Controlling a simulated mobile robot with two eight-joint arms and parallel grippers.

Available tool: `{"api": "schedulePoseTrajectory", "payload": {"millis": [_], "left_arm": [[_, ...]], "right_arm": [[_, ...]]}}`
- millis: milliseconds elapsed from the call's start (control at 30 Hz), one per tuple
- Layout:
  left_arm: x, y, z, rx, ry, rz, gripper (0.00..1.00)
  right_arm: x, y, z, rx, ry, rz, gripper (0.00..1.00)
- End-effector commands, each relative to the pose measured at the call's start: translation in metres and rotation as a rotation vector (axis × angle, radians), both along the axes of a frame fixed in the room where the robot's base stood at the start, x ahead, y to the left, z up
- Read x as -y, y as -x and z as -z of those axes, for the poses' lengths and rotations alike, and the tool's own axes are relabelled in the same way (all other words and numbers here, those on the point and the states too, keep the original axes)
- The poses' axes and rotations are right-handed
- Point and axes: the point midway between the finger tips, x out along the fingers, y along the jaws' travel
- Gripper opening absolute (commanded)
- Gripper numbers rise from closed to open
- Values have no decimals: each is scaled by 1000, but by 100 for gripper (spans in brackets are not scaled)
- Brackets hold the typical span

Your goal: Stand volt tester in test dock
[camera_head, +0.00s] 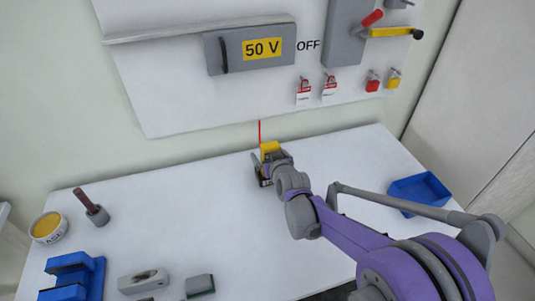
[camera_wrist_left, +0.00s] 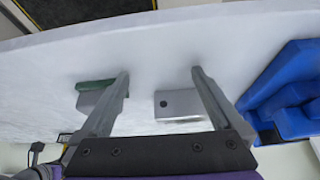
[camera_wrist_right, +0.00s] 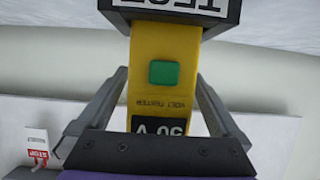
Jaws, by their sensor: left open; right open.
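The yellow volt tester (camera_head: 270,147), with a green button and a "50 V" display, stands upright at the back of the bench. It also shows in the right wrist view (camera_wrist_right: 162,105), where its lower end meets the dark test dock (camera_wrist_right: 172,12) with the "TEST" label. Its base is hidden behind the label. My right gripper (camera_wrist_right: 160,76) is open, with one finger on each side of the tester. The dock in the head view (camera_head: 260,179) is partly hidden by this gripper. My left gripper (camera_wrist_left: 158,72) is open and empty above the bench front.
A blue tray (camera_head: 418,190) lies at the right. A blue block holder (camera_head: 75,275), a grease tin (camera_head: 47,227) and a cup with a brown handle (camera_head: 97,214) are at the left. Two grey blocks (camera_head: 143,281) (camera_head: 199,285) lie at the front. The bench middle is clear.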

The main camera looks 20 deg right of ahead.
Motion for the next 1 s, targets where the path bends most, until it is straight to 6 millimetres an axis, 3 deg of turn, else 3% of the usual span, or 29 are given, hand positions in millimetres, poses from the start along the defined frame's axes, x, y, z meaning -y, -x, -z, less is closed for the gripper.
{"api": "schedulePoseTrajectory", "payload": {"millis": [500, 1000], "left_arm": [[0, -1, -4, 1, 0, 0, 100], [0, -1, -7, 3, 0, 0, 100]], "right_arm": [[3, 80, -33, 0, 0, 0, 100], [2, 102, -40, -19, -1, -4, 100]]}}
